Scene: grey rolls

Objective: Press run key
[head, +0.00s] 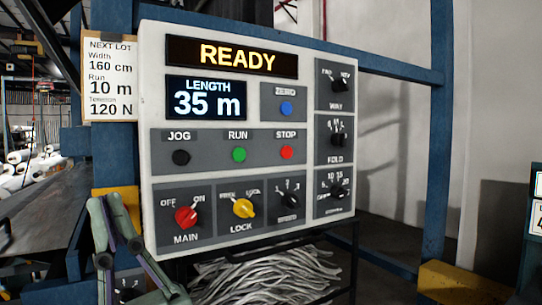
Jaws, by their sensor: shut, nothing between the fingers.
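The control panel (300,135) is a pale box facing me. The green RUN key (239,154) is in its middle row, between the black JOG key (181,157) and the red STOP key (286,152). The upper display (237,57) reads READY. The length display (207,98) reads 35 m. The red MAIN knob (187,217) seems turned toward ON. My gripper (106,202) is at the lower left, its fingers pointing up, shut and empty. It is left of the panel's lower left edge, well below and left of the RUN key.
A blue ZERO key (287,108), a yellow LOCK knob (244,208) and several black dials share the panel. A NEXT LOT card (110,80) at left reads width 160 cm, run 10 m, tension 120 N. Grey strips (265,275) lie below. Blue posts (437,150) frame the panel.

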